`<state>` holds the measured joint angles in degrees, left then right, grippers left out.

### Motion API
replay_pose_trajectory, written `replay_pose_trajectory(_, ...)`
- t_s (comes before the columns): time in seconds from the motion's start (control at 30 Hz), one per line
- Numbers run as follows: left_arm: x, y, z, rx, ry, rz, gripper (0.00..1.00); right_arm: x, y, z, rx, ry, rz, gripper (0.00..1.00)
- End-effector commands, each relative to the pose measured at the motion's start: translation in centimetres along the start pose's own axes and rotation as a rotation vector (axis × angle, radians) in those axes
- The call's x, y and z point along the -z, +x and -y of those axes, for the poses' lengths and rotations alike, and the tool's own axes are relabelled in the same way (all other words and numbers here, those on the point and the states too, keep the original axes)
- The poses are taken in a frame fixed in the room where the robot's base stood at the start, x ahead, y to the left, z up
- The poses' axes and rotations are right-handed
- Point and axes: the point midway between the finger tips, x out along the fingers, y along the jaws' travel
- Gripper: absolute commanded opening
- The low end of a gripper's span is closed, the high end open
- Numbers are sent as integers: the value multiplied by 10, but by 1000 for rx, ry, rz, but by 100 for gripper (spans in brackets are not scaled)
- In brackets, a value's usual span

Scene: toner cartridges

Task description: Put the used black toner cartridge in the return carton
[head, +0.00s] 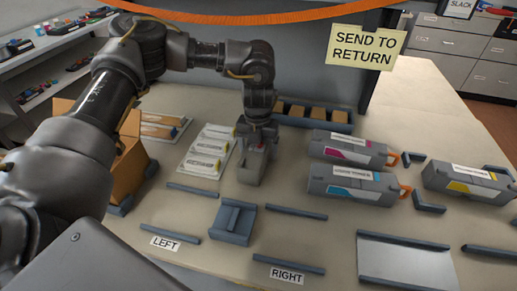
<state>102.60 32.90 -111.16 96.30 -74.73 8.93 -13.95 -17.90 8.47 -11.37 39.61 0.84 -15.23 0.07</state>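My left gripper (257,140) reaches down over the middle of the table, its arm coming in from the left. A grey block (250,172) stands directly under it; I cannot tell whether the fingers grip it or whether it is the black toner cartridge. The fingertips are not clear. An open brown carton (128,165) stands at the left, partly hidden behind my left arm. Three labelled grey cartridges lie at the right: magenta-marked (347,148), cyan-marked (352,186) and yellow-marked (467,182). My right gripper is not in view.
A yellow "SEND TO RETURN" sign (365,47) hangs at the back. White packs (207,150) lie left of the gripper. A blue-grey bin (314,121) stands behind. Low rails and a small block (234,223) stand near the LEFT (165,243) and RIGHT (287,275) labels.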

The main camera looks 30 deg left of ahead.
Motion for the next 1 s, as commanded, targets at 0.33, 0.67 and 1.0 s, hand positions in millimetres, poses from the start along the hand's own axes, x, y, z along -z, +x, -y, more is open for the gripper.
replay_pose_trajectory(0.33,0,0,0,0,0,0,32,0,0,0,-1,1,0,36)
replay_pose_trajectory(0.67,0,-2,0,1,0,1,20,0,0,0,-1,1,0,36)
replay_pose_trajectory(1.0,3,-37,3,4,5,2,20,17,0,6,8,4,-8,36)
